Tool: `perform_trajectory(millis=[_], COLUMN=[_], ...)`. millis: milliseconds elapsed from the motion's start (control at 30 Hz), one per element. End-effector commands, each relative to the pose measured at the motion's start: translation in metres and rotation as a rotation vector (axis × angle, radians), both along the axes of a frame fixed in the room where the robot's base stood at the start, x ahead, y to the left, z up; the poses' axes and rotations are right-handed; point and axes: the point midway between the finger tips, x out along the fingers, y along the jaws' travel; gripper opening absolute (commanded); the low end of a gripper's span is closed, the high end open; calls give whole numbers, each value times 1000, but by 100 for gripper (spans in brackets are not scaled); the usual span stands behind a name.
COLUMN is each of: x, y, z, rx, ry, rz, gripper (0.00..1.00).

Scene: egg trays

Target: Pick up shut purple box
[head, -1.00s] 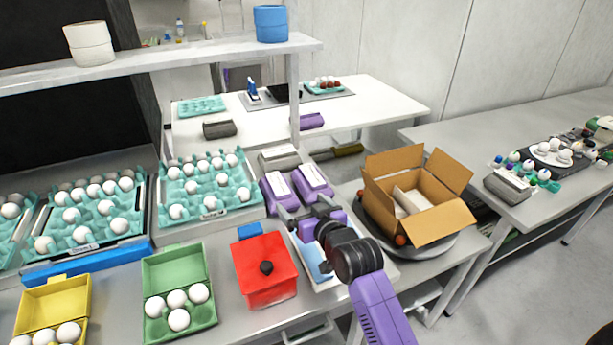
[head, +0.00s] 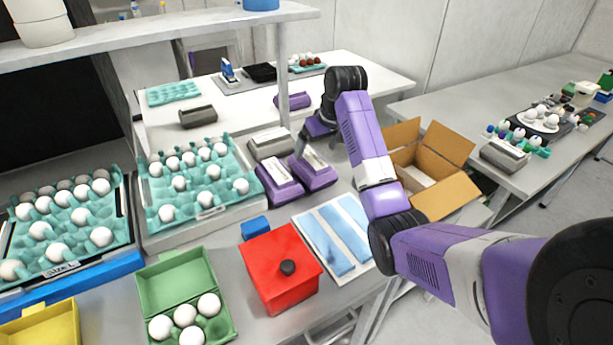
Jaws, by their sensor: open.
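Two shut purple boxes with pale labels on top lie side by side on the near table: a left one (head: 279,183) and a right one (head: 315,172). Another purple box (head: 292,101) lies on the back table. My gripper (head: 309,146) is open and empty, just above and behind the right purple box in the picture. It points down, and my arm comes in from the lower right. The fingertips are small and partly hidden by my wrist, so I cannot tell whether they touch the box.
A grey box (head: 270,144) sits right behind the purple boxes. An egg tray (head: 160,222) is to the left. A red box (head: 279,268) and a white board with blue strips (head: 350,268) lie in front. An open cardboard box (head: 452,192) stands to the right, partly behind my arm.

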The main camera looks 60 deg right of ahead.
Motion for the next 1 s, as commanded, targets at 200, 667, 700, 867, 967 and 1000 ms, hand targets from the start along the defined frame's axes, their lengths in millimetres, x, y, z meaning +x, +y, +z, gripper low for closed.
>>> perform_trajectory(millis=[200,667,700,867,967,1000], x=[1,19,20,24,24,24], y=[-3,-12,-13,-14,-15,-15], z=[-15,-66,-70,-79,-79,-79], rx=[6,7,7,6,5,5], ry=[10,10,9,7,7,7], rz=[0,0,0,0,-1,-1], gripper=[96,96,96,96,96,96])
